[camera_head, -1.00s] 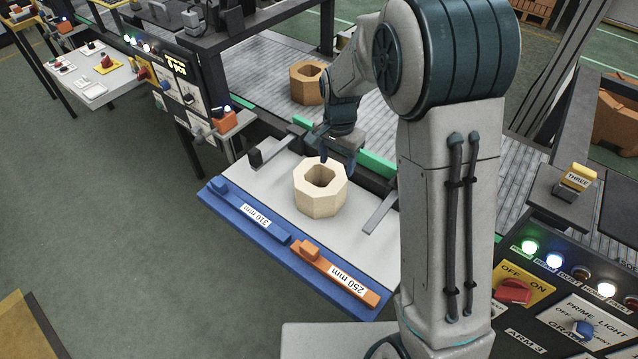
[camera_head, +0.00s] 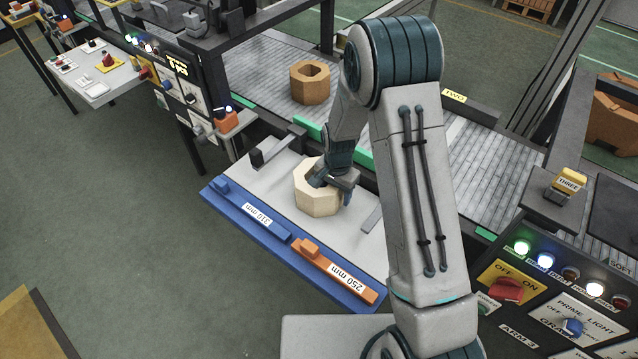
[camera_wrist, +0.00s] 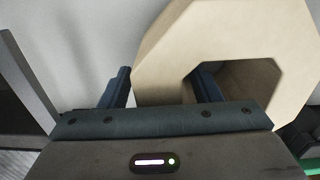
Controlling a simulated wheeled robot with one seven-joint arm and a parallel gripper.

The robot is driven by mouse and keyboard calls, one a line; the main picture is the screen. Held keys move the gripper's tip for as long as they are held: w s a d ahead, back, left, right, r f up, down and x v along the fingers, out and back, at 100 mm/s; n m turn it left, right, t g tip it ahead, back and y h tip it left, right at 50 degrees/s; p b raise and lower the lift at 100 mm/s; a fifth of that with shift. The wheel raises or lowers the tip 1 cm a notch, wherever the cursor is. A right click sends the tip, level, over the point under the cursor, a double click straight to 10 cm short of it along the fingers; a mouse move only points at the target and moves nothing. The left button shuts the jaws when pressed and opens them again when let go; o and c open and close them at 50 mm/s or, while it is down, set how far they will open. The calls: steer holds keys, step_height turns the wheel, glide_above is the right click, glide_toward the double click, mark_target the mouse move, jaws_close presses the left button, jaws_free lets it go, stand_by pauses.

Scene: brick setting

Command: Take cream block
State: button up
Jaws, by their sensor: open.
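The cream block (camera_head: 318,203) is an octagonal ring with a hole through its middle. It stands on the white plate (camera_head: 262,208) of the blue-edged fixture in the head view. My gripper (camera_head: 334,190) is open at the block's right side, over its top. In the wrist view, my gripper (camera_wrist: 165,88) has one finger outside the cream block (camera_wrist: 165,50) on the left and the other reaching into its hole, so the block's wall lies between them. Whether either finger touches the wall cannot be told.
A blue bar marked 310 mm (camera_head: 250,212) and an orange bar marked 250 mm (camera_head: 335,268) line the plate's front edge. An orange octagonal block (camera_head: 310,82) sits on the conveyor behind. A control panel (camera_head: 550,300) stands at the lower right.

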steer(key=shift+f, duration=0.5)
jaws_close()
steer(key=shift+w+a+r, duration=0.1)
steer(key=shift+r, duration=0.15)
